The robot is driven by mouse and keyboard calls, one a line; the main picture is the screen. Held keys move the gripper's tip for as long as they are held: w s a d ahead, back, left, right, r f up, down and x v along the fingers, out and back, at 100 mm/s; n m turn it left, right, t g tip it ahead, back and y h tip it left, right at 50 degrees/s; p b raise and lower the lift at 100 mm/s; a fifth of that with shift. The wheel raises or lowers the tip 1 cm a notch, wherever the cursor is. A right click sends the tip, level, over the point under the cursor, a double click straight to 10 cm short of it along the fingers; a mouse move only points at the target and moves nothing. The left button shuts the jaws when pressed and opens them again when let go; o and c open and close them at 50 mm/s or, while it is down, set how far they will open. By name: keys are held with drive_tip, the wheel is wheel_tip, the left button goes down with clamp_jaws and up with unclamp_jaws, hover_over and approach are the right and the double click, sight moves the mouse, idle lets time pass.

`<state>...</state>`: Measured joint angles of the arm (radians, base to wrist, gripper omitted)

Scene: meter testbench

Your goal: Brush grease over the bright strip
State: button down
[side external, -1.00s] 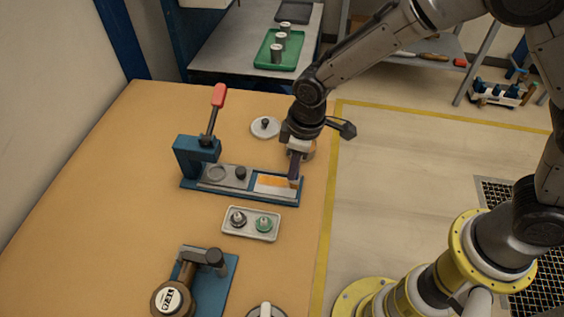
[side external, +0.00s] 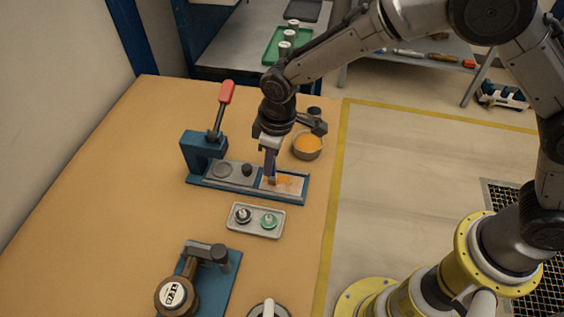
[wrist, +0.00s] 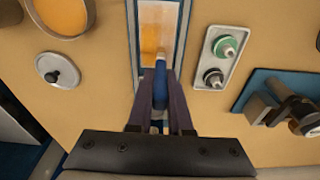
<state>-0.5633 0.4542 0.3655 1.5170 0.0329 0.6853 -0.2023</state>
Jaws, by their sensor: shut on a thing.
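The bright strip (side external: 292,187) lies at the right end of a blue-edged fixture (side external: 232,187) and carries a patchy orange grease smear. It also shows at the top of the wrist view (wrist: 158,15), with orange over much of it. My gripper (side external: 270,150) is above the strip's left end, shut on a brush. The brush's blue handle (wrist: 160,82) stands between my fingers (wrist: 160,105) in the wrist view. Its tip reaches down to the left part of the strip; I cannot tell whether it touches. The grease pot (side external: 307,145) with orange contents stands behind the strip.
A red-handled lever press (side external: 204,150) rises at the fixture's left end. A small grey tray (side external: 255,231) with two knobbed parts lies in front. A round knobbed lid (wrist: 57,70) is near the pot. A blue-based device (side external: 215,285) stands nearer the front.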

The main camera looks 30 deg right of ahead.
drive_tip(key=shift+w+a+r, duration=0.1)
drive_tip(key=shift+w+a, duration=1)
wheel_tip(320, 180, up, 8)
idle(0.6)
